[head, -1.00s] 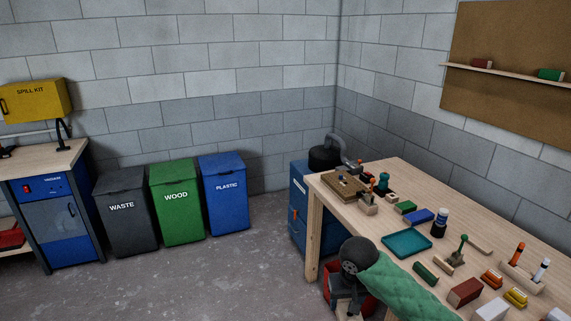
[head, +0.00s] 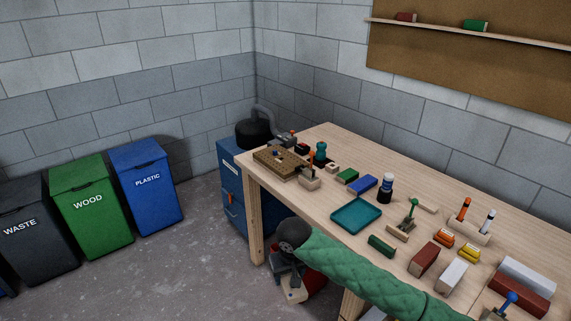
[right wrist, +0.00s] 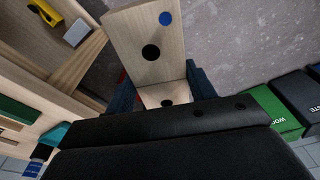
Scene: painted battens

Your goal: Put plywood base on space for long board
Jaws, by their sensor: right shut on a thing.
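The plywood base (right wrist: 150,40) is a pale wooden piece with a dark round hole and a blue dot, seen close up in the right wrist view. A second pale face with a dark hole shows below it, between the dark blue fingers. My right gripper (right wrist: 165,88) is shut on this piece. In the head view my right gripper (head: 290,272) hangs low in front of the workbench's near left side, with a bit of the plywood base (head: 293,294) beneath it. I cannot make out which spot is the space for long board. My left gripper is not in view.
The workbench (head: 300,210) carries a teal tray (head: 356,214), a brown board (head: 275,161), coloured blocks and a pen holder (head: 470,232). Waste, wood (head: 90,205) and plastic (head: 150,190) bins stand left. The floor (head: 190,260) between is clear.

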